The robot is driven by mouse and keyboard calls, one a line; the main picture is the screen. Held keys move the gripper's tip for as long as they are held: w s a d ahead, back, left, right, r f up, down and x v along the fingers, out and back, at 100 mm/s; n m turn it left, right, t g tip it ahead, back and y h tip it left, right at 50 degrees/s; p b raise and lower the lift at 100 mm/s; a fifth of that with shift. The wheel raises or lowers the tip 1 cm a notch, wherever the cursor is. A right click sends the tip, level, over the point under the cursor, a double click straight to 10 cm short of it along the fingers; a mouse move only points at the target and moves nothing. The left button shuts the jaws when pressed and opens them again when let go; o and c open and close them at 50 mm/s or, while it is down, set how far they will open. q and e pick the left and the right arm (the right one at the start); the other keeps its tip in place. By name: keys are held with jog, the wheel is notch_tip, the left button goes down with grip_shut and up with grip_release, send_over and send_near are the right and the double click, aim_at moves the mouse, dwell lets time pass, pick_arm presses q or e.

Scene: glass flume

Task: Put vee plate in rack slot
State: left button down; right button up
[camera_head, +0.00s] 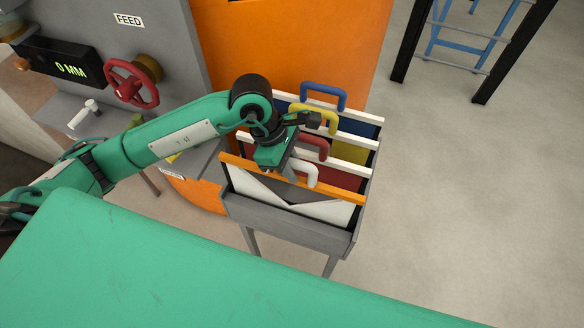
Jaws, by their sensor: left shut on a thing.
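The vee plate (325,212) is pale with a dark grey V-shaped area, an orange bar along its top and a white handle (312,176). It stands at the front of the grey rack (290,232). Its lower edge is hidden behind the rack's front wall, so I cannot tell how deep it sits. My left gripper (298,172) reaches down from the upper left and is shut on the white handle. Its fingertips are partly hidden. My right gripper is not in view.
Behind the vee plate, the rack holds plates with a red handle (314,146), a yellow handle (318,120) and a blue handle (324,94). An orange panel (290,50) stands behind. A red handwheel (131,84) is at left.

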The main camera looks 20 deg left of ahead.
pick_arm(q)
jog(key=shift+f, duration=0.85)
jog(key=shift+f, duration=0.1)
jog(key=c, duration=1.3)
grip_release()
